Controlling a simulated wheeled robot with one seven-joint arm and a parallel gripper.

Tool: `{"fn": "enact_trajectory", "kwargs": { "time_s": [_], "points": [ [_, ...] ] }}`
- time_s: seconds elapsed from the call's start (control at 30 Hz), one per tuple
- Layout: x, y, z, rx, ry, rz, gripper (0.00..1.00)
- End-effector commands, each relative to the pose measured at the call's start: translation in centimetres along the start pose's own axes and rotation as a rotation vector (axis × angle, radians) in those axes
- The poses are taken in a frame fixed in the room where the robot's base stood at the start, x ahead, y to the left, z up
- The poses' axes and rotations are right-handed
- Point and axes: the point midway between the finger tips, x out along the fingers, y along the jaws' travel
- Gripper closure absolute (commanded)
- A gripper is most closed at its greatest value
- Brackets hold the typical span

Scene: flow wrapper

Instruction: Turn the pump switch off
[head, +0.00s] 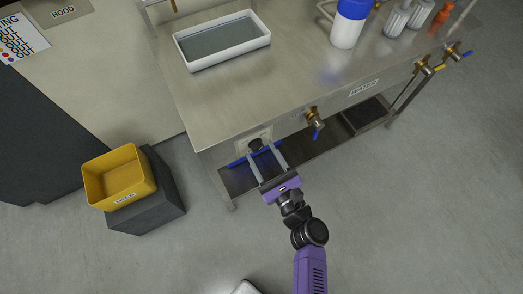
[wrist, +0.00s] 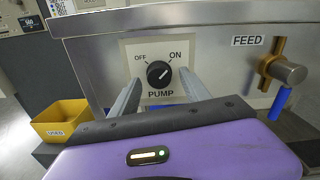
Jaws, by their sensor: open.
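The pump switch is a round black knob (wrist: 159,74) on a pale plate (wrist: 133,52) marked OFF at upper left, ON at upper right and PUMP below. Its light mark appears to point up and right, toward ON. In the head view the knob (head: 256,145) is on the bench's front panel, near its left end. My gripper (wrist: 159,80) is open, with one finger on each side of the knob and the knob between the tips. Whether the fingers touch it I cannot tell. My gripper (head: 264,152) also shows in the head view, in front of the panel.
A FEED valve with a blue handle (wrist: 281,102) is right of the switch; the valve (head: 315,121) also shows in the head view. A yellow USED bin (head: 119,177) stands on a dark block at left. A white tray (head: 222,40) is on the bench.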

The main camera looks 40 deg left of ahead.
Motion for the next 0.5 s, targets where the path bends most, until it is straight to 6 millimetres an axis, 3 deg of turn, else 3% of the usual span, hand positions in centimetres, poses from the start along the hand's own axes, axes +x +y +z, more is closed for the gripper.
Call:
{"fn": "enact_trajectory", "kwargs": {
  "time_s": [0.13, 0.43, 0.5],
  "points": [
    [1.22, 0.04, -0.04, 0.000, 0.001, 0.000, 0.45],
    [1.49, 0.03, -0.03, -0.001, 0.001, 0.000, 0.45],
    [1.49, 0.02, -0.03, -0.001, 0.001, -0.001, 0.55]
  ]
}}
